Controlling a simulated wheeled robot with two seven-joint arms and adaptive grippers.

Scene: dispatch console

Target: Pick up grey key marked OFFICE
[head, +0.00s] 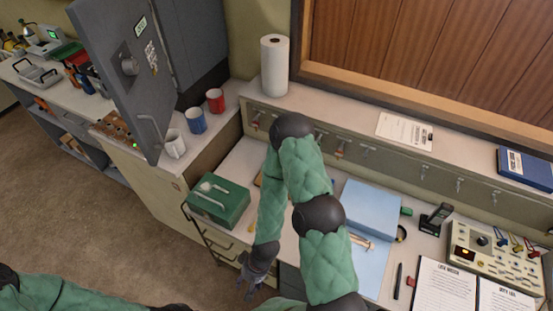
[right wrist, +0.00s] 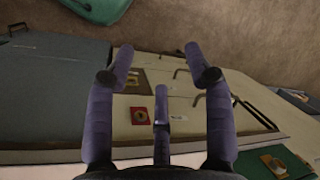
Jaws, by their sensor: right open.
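No key marked OFFICE can be made out. A row of hooks runs along the rail (head: 390,162) below the window ledge in the head view. Small keys or tags hang at its left part, a red-tagged one (head: 256,121) and another (head: 340,150), too small to read. My right gripper (head: 249,283) is open and empty, low in front of the desk and apart from the rail. In the right wrist view its spread fingers (right wrist: 160,75) face drawer fronts. My right arm hides part of the rail and desk. My left gripper is outside the head view.
A green box (head: 218,205), blue folder (head: 370,207), phone (head: 436,217), open binder (head: 446,285) and control panel (head: 497,262) stand on the desk. A grey cabinet door (head: 118,75) stands open at left, near several mugs. A paper roll (head: 274,65) stands on the ledge.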

